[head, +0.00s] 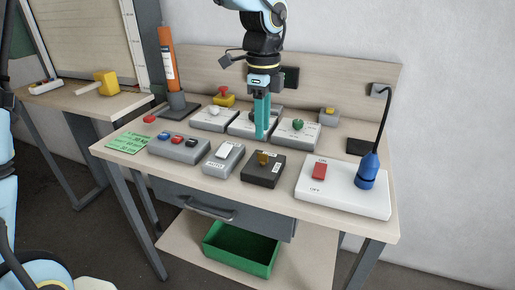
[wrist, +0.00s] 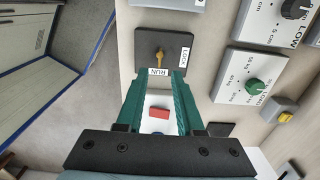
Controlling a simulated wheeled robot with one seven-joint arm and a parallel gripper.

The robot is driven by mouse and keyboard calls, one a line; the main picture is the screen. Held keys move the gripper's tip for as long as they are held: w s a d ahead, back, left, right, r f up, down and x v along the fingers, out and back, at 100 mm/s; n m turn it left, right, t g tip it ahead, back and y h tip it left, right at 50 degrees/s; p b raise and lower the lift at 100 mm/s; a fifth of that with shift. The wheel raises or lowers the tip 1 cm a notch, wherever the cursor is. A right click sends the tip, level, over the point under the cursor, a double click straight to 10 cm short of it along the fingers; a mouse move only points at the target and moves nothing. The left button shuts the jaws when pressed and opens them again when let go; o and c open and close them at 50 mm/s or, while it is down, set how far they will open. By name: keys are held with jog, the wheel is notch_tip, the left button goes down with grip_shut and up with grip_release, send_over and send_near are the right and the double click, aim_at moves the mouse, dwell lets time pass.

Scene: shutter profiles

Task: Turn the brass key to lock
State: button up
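The brass key (wrist: 160,58) sits in a dark switch box (wrist: 143,43) on the bench. White labels RUN (wrist: 158,71) and LOCK (wrist: 185,57) are on the box. In the wrist view the key is lengthwise up and down, its lower end toward RUN. In the head view the key (head: 263,159) stands on the black box (head: 272,176) at the bench's front middle. My gripper (wrist: 161,76) has teal fingers apart with nothing between them. In the head view my gripper (head: 262,137) is above and behind the box, apart from the key.
A white rocker switch box (head: 225,155) stands left of the key box, and a white panel with a red switch (head: 319,171) and blue lamp (head: 370,170) stands right. Grey dial boxes (head: 297,131) are behind. An orange tube (head: 168,62) rises at back left.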

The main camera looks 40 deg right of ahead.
aim_at(263, 159)
notch_tip(263, 159, down, 8)
jog(key=shift+r+p, duration=0.25)
jog(key=shift+p, duration=0.05)
jog(key=shift+c, duration=0.2)
grip_shut()
dwell(0.4)
